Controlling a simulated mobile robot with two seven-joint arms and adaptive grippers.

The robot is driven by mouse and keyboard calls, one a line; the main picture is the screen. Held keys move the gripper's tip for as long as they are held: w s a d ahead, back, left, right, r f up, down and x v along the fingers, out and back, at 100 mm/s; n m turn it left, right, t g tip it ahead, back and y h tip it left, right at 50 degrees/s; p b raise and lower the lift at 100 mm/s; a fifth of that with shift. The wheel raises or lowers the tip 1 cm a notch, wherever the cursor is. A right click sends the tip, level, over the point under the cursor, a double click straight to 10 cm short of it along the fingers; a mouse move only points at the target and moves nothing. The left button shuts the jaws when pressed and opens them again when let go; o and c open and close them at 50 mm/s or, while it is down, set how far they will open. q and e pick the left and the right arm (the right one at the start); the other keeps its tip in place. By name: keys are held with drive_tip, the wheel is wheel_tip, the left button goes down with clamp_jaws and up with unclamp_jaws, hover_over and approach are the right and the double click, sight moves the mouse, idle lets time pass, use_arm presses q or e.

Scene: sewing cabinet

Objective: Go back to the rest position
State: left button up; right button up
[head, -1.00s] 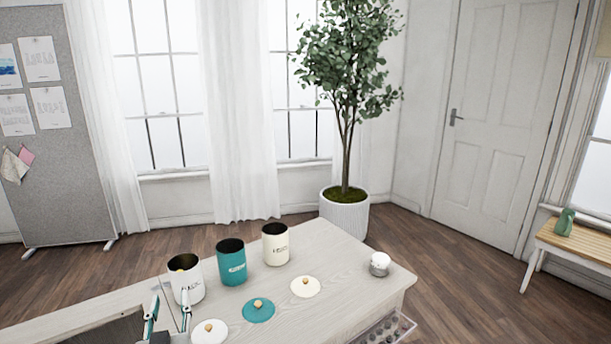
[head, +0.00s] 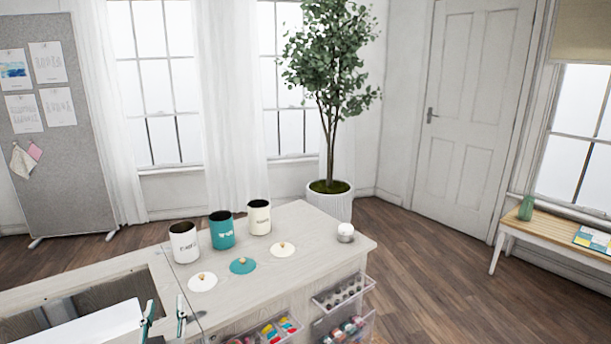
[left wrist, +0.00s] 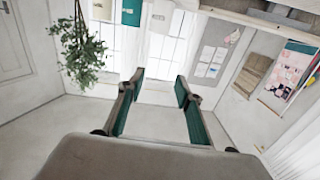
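My left gripper (head: 164,314) is at the bottom of the head view, over the cabinet top near its opening. Its two green-padded fingers stand apart with nothing between them. The left wrist view also shows the fingers (left wrist: 160,88) spread and empty, with the room upside down. My right gripper is in neither view.
A white canister (head: 184,245), a teal canister (head: 222,234) and a cream canister (head: 259,220) stand open on the cabinet top (head: 310,235). Their lids lie in front. Clear drawers (head: 342,293) jut out in front.

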use_arm(q)
drive_tip(key=s+d+f+m+g+h, duration=0.2)
drive_tip(key=s+d+f, duration=0.15)
drive_tip(key=f, duration=0.55)
drive_tip(key=s+d+f+m+g+h, duration=0.1)
drive_tip(key=s+d+f+m+h, duration=0.15)
drive_tip(key=s+f, duration=0.4)
drive_tip(key=s+d+f+m+g+h, duration=0.1)
drive_tip(key=s+d+f+m+h, duration=0.1)
drive_tip(key=s+f, duration=0.5)
drive_tip(key=s+d+f+m+g+h, duration=0.1)
drive_tip(key=s+d+f+g+h, duration=0.1)
drive_tip(key=s+f, duration=0.5)
drive_tip(key=shift+s+d+m, duration=0.3)
drive_tip(key=shift+s+m, duration=0.05)
drive_tip(key=shift+s, duration=0.2)
